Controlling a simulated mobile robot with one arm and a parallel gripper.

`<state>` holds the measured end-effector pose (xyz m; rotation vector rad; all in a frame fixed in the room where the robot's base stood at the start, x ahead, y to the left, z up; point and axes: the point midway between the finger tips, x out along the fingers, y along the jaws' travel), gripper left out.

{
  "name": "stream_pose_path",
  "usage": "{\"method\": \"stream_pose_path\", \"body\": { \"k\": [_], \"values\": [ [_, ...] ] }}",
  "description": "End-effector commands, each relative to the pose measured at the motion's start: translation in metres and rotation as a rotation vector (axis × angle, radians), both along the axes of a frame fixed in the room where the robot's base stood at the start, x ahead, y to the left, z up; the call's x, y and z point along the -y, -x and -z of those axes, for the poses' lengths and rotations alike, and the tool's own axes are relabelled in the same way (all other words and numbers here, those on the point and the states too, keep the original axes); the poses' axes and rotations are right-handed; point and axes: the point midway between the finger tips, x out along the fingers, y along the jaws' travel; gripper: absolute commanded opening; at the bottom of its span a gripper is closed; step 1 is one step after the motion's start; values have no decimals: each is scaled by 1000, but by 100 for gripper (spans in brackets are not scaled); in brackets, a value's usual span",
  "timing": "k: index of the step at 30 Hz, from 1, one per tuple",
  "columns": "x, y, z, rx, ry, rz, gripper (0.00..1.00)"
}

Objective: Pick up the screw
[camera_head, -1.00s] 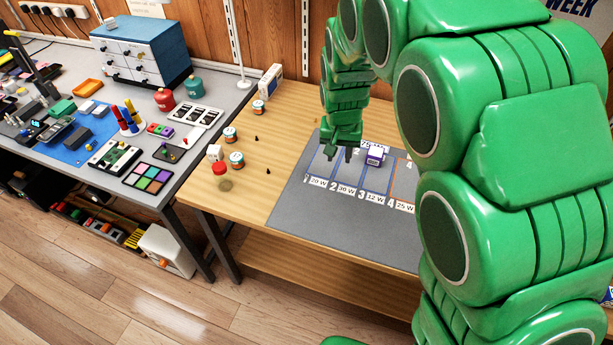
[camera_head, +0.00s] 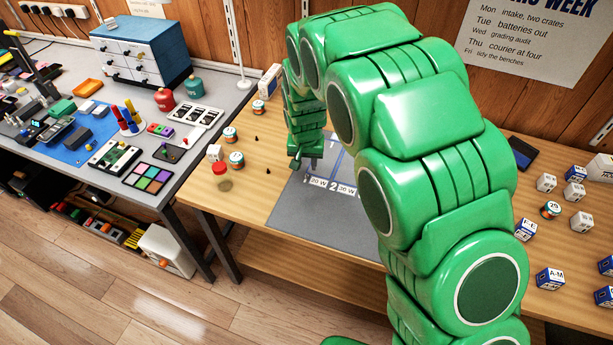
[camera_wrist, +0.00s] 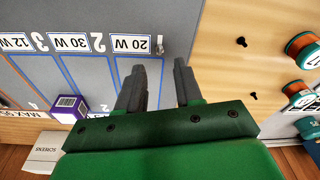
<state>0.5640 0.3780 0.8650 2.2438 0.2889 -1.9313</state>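Two small dark screws lie on the bare wood of the bench, left of the grey mat. The nearer screw (camera_head: 268,171) also shows in the wrist view (camera_wrist: 242,42). The farther screw (camera_head: 256,138) shows in the wrist view too (camera_wrist: 253,96). My gripper (camera_head: 305,165) is over the left part of the mat, right of both screws. In the wrist view my gripper (camera_wrist: 159,65) has its two dark fingers apart with nothing between them. Both screws are outside the fingers, to their right in that view.
Jars (camera_head: 237,160) and a red-topped item (camera_head: 219,169) stand left of the screws. A purple-and-white box (camera_wrist: 70,105) is on the numbered grey mat (camera_head: 310,215). Several small blocks (camera_head: 550,278) are on the bench's right. Wood around the screws is clear.

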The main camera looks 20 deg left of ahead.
Motion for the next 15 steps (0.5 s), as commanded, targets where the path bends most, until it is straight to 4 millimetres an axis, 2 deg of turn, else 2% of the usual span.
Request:
{"method": "stream_pose_path", "body": {
  "k": [12, 15],
  "values": [
    [-1, -3, 44, -2, 1, 0, 35],
    [-1, -4, 49, -1, 0, 0, 35]
  ]
}}
